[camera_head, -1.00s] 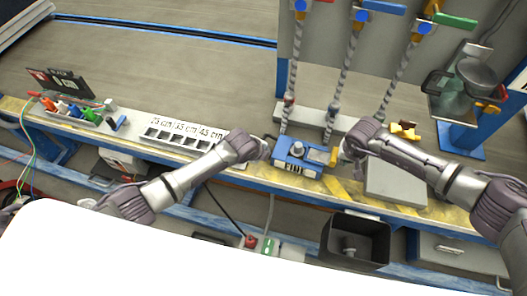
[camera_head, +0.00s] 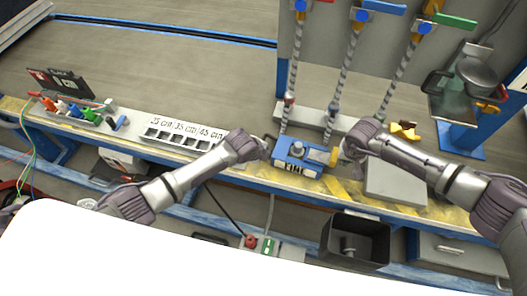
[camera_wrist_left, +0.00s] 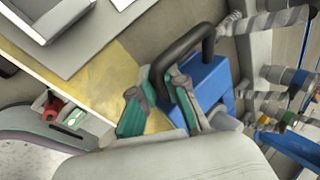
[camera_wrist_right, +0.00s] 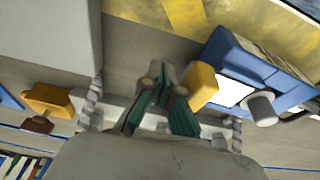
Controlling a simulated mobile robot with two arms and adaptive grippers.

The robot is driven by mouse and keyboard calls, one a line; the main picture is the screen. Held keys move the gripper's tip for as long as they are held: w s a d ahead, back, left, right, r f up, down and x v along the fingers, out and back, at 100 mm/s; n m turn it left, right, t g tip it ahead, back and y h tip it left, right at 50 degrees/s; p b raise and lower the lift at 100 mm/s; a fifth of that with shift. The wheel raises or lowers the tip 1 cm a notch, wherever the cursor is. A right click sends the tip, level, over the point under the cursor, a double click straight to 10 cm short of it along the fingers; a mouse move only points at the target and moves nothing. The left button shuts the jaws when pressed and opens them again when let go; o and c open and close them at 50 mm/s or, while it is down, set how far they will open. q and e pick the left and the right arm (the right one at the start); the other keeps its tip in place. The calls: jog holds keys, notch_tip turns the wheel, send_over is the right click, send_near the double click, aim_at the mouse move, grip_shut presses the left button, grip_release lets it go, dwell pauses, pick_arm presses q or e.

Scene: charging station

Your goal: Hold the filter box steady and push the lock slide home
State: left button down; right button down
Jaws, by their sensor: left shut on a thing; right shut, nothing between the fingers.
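The filter box (camera_head: 297,158) is blue with a grey knob on top and stands on the bench's front strip. My left gripper (camera_head: 267,148) is at its left side. In the left wrist view, the left fingers (camera_wrist_left: 164,88) are shut on the box's black handle (camera_wrist_left: 186,47). The yellow lock slide (camera_head: 333,157) sticks out of the box's right end; it also shows in the right wrist view (camera_wrist_right: 202,88). My right gripper (camera_wrist_right: 160,78) is shut and empty, its tips right beside the slide's outer end. I cannot tell whether they touch it.
A light grey block (camera_head: 395,182) lies right of the box under my right arm. A slotted white length gauge (camera_head: 180,134) is to the left. Twisted cords (camera_head: 339,95) hang behind the box. A black bin (camera_head: 356,241) stands below the bench edge.

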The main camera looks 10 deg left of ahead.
jog(key=shift+w+a, duration=0.2)
jog(key=shift+a, duration=1.3)
jog(key=shift+d, duration=0.2)
dwell(0.6)
jog(key=shift+s+d, duration=0.15)
jog(key=shift+d, duration=0.7)
jog(key=w+v, duration=0.2)
jog(key=v, duration=0.6)
jog(key=shift+r, duration=0.15)
pick_arm(q)
jog(key=c, duration=1.1)
grip_release()
jog(key=v, duration=1.2)
